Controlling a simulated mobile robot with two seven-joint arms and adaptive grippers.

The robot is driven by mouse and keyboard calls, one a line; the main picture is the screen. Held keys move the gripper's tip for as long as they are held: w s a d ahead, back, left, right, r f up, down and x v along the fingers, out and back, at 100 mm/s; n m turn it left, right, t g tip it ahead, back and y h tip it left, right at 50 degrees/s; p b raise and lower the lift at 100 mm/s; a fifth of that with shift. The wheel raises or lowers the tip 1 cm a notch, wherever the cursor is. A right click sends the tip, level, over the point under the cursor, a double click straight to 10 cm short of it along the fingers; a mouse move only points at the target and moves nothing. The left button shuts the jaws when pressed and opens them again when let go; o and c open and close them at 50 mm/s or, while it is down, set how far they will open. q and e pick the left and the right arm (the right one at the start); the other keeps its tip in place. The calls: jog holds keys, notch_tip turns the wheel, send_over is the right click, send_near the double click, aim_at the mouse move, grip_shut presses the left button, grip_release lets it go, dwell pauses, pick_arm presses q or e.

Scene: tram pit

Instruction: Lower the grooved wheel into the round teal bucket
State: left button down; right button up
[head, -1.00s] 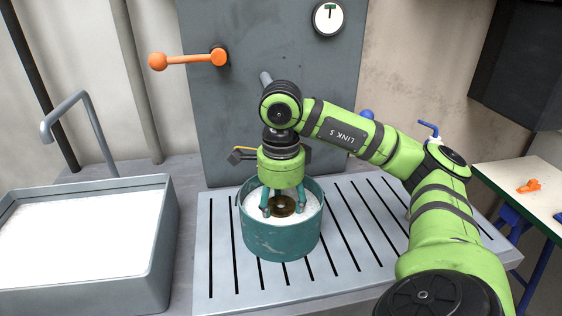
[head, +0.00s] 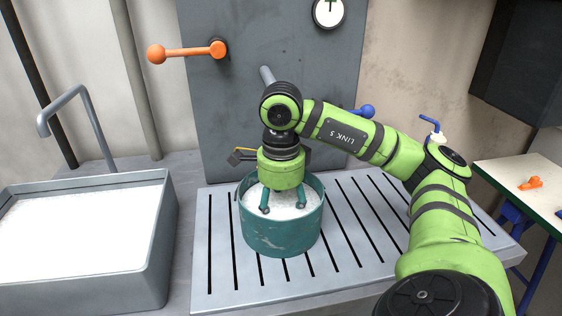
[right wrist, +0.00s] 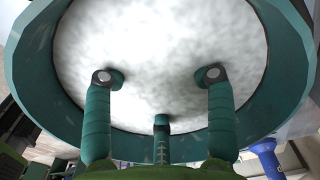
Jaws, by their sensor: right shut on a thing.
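The round teal bucket (head: 283,241) stands upright on the slotted metal rack, filled with white foam (head: 300,199). Its rim also shows in the right wrist view (right wrist: 33,70), around the foam. My right gripper (head: 284,207) points down inside the bucket's rim, with its teal fingertips at the foam. In the right wrist view its fingers (right wrist: 158,88) stand apart and their tips meet the foam. The grooved wheel is out of sight in both current views, hidden under the foam in the gripper's hold. My left gripper is not in view.
A grey basin (head: 150,250) of white foam stands at left under a bent pipe (head: 62,105). The slotted rack (head: 350,245) is clear right of the bucket. Behind is a grey panel (head: 300,60) with an orange lever (head: 190,51). A side table (head: 530,175) is at right.

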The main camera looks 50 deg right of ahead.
aim_at(281, 206)
jog(key=shift+f+b, duration=0.65)
jog(key=shift+f, duration=0.15)
dwell(0.4)
jog(key=o, duration=1.5)
jog(key=shift+r, duration=6)
